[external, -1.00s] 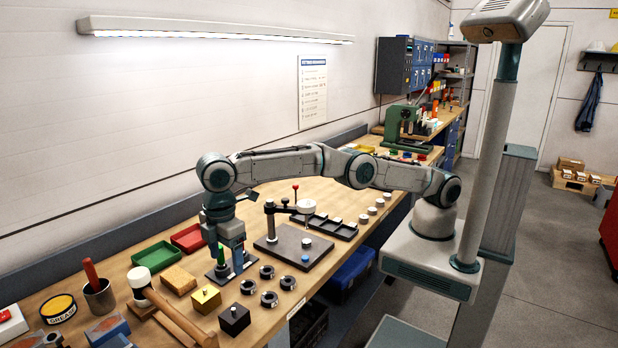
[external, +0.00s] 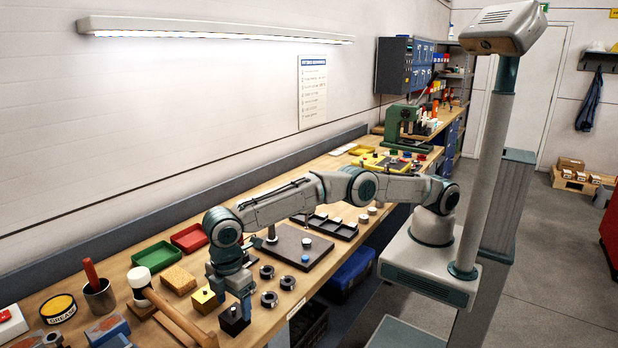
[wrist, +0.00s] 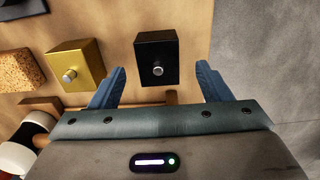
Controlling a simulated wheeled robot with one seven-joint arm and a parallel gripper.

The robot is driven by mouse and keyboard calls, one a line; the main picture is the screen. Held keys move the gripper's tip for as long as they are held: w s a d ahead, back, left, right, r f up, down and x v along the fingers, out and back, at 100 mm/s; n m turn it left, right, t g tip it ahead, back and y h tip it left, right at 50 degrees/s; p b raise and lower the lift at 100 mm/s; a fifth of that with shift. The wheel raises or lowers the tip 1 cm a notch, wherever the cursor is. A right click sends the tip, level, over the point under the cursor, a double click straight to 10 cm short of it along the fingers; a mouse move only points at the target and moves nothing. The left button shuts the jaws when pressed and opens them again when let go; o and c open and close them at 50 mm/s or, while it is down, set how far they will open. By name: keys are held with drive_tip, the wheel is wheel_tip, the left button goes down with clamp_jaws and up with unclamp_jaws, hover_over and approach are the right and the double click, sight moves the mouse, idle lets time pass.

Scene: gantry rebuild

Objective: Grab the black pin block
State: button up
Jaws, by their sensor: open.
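The black pin block (wrist: 158,52) lies between and just ahead of my gripper's (wrist: 160,78) two blue fingers in the wrist view, with a silver pin on its near face. The fingers are spread apart with a gap on each side of the block. In the external view, the black block (external: 233,322) sits on the bench near its front edge, and my gripper (external: 240,305) is low over it, partly hiding it.
A brass-coloured pin block (wrist: 76,65) stands to the left of the black one, with a tan sponge-like block (wrist: 20,70) beyond it. A wooden-handled mallet (external: 175,315) lies close by on the left. Several dark rings (external: 269,299) lie to the right. The bench edge is near.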

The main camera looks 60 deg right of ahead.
sight(233, 308)
wheel_tip(233, 308, down, 5)
drive_tip(key=shift+r+p, duration=0.1)
drive_tip(key=shift+p, duration=0.6)
drive_tip(key=c, duration=1.3)
drive_tip(key=shift+w+a, duration=0.1)
drive_tip(key=shift+r, duration=0.1)
